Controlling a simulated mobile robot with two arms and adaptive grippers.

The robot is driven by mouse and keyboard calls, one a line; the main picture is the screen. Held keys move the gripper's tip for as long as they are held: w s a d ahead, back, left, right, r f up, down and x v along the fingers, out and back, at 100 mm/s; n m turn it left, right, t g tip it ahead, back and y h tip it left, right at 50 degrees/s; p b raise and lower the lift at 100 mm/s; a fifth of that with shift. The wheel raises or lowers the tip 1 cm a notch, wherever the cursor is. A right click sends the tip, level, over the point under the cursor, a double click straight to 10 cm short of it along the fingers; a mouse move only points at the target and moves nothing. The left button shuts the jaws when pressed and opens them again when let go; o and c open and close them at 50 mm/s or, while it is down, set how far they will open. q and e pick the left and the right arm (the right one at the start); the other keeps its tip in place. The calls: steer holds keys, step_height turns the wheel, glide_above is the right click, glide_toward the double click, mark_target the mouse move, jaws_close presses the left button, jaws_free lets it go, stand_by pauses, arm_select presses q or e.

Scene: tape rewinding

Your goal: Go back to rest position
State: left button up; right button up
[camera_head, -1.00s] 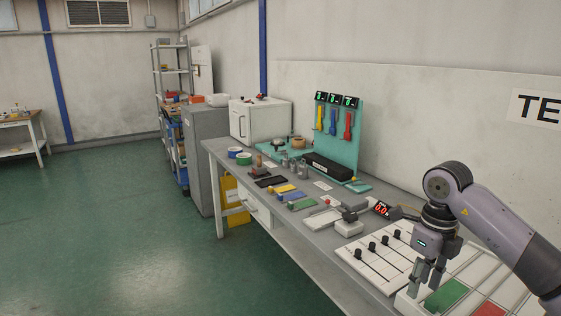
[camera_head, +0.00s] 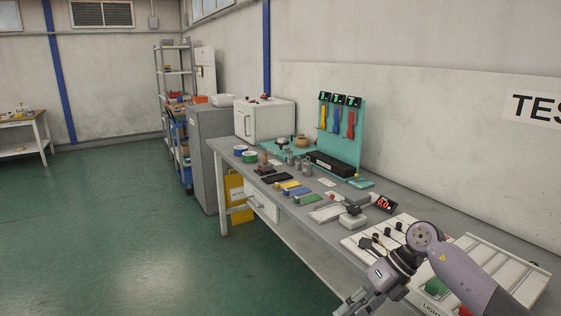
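My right arm comes in from the lower right. Its gripper (camera_head: 355,302) is tilted down and left, off the front edge of the workbench (camera_head: 310,236), near the bottom of the picture. Its two fingers look apart, with nothing visible between them; the tips are partly cut off by the bottom edge. My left gripper and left arm are not in view.
A slider panel (camera_head: 370,249) and a panel with green and red pads (camera_head: 500,262) lie beside and behind my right arm. A small scale (camera_head: 352,218), its red display and several tools stand farther along. Open green floor (camera_head: 150,240) lies left.

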steer(key=w+a+f+m+t+y, duration=0.2)
steer(key=a+f+m+t+y, duration=0.15)
steer(key=f+m, duration=0.35)
steer(key=w+a+f+m+t+y, duration=0.2)
steer(key=f+m+t+y, duration=0.25)
steer(key=f+m, duration=0.2)
steer(key=s+d+f+m+t+h, duration=0.2)
steer(key=d+f+m+h, duration=0.1)
steer(key=f+m, duration=0.3)
steer(key=s+d+f+m+t+h, duration=0.2)
steer(key=d+f+m+h, duration=0.15)
steer(key=f, duration=0.45)
steer(key=s+d+f+m+t+h, duration=0.1)
steer(key=s+d+f+m+h, duration=0.15)
steer(key=f+m, duration=0.4)
steer(key=s+d+f+m+g+h, duration=0.2)
steer(key=s+f+h, duration=0.1)
steer(key=s+f, duration=0.65)
steer(key=s+d+f+m+g+h, duration=0.2)
steer(key=s+d+f+m+h, duration=0.1)
steer(key=s+f, duration=0.6)
steer(key=s+f+m+g, duration=0.2)
steer(key=s+f+g, duration=0.1)
steer(key=s, duration=1)
steer(key=s+f+m+g+h, duration=0.1)
steer(key=s+f+m+g, duration=0.1)
steer(key=s, duration=1.2)
steer(key=shift+f+g, duration=0.65)
steer(key=shift+g, duration=0.25)
